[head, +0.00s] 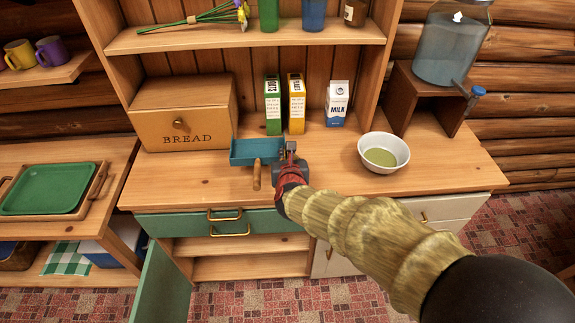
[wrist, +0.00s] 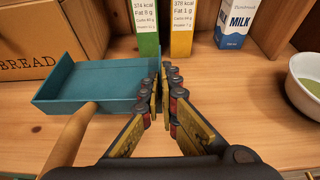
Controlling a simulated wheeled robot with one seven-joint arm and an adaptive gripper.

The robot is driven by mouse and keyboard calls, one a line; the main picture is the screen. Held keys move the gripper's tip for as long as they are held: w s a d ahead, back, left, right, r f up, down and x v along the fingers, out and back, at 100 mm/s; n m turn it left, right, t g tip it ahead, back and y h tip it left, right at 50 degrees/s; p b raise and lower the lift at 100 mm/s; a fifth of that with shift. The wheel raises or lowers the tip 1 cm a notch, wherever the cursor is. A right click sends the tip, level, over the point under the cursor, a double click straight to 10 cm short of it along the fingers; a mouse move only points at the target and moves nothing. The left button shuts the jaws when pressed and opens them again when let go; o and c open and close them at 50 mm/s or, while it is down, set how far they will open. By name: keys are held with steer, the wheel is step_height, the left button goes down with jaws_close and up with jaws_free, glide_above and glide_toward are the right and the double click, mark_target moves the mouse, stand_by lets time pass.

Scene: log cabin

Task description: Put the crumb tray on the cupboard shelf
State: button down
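The crumb tray (head: 257,150) is a shallow teal tray with a wooden handle pointing to the front. It is over the counter, before the bread box; the wrist view shows it at left (wrist: 105,82). My gripper (head: 291,150) is at its right side. In the wrist view my fingers (wrist: 164,90) are close together on the tray's right wall, which seems pinched between them. Whether the tray touches the counter is hard to tell. The cupboard shelf (head: 240,245) is below the teal drawer, with the green door (head: 163,285) swung open.
The bread box (head: 183,115) stands behind left. Two cartons (head: 273,105) and a milk carton (head: 337,105) stand at the back. A bowl (head: 384,152) is to the right. The counter's front left is clear. A drawer front (head: 225,222) lies above the shelf opening.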

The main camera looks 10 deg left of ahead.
steer(key=w+f, duration=0.1)
steer(key=f, duration=0.1)
steer(key=w+f+b, duration=0.1)
steer(key=w+f, duration=0.1)
steer(key=shift+w+d+f, duration=0.1)
steer(key=shift+w+f, duration=0.05)
steer(key=shift+f, duration=0.1)
steer(key=shift+w+f+b, duration=0.15)
steer(key=shift+f+b, duration=0.35)
steer(key=shift+f, duration=0.4)
steer(key=shift+w+f+b, duration=0.15)
steer(key=shift+f+b, duration=0.35)
steer(key=shift+f, duration=0.4)
steer(key=shift+f+b, duration=0.2)
steer(key=shift+b, duration=0.1)
steer(key=c, duration=2)
jaws_free()
steer(key=shift+c, duration=0.2)
steer(key=shift+r+p, duration=0.15)
steer(key=shift+p, duration=0.15)
steer(key=shift+s+r, duration=0.2)
steer(key=shift+s, duration=0.1)
steer(key=p+v, duration=0.3)
steer(key=v, duration=0.8)
steer(key=shift+s+d+r, duration=0.1)
steer(key=shift+s+d, duration=0.05)
